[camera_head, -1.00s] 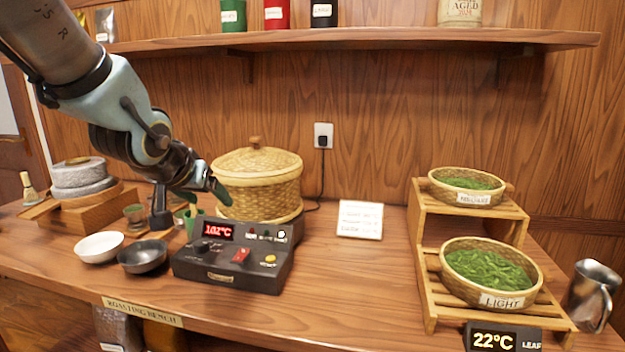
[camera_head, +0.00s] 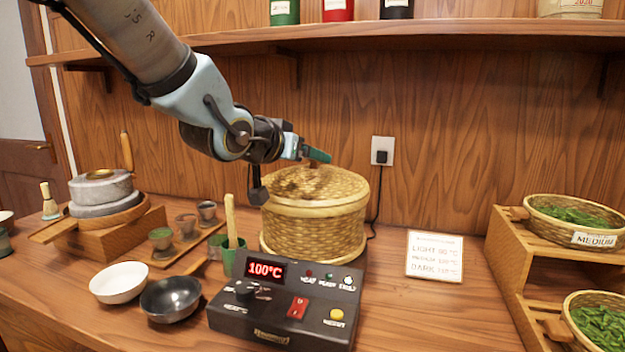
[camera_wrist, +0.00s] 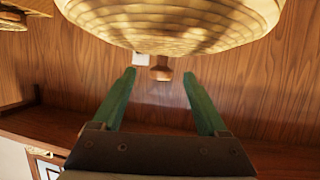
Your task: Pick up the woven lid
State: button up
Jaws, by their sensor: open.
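The woven lid (camera_head: 335,184) is a round, domed straw cover. It sits on the woven basket (camera_head: 325,232) of the roaster. In the wrist view the lid (camera_wrist: 170,22) fills the top, and its brown wooden knob (camera_wrist: 160,73) shows between and just beyond my fingertips. My gripper (camera_head: 318,156), with green fingers, is at the top of the lid in the head view, where it largely hides the knob. In the wrist view my gripper (camera_wrist: 159,76) is open and empty. I cannot tell whether it touches the knob.
A black control box (camera_head: 281,308) reading 100°C stands in front of the basket. A white bowl (camera_head: 119,281), a black bowl (camera_head: 170,298) and a green cup (camera_head: 231,257) are left of it. A sign (camera_head: 434,256) stands right. A shelf (camera_head: 420,36) runs above.

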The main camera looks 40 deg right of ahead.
jog(key=shift+p+x, duration=0.3)
jog(key=shift+x, duration=1.6)
jog(key=shift+w+r, duration=0.1)
jog(key=shift+c, duration=0.2)
grip_shut()
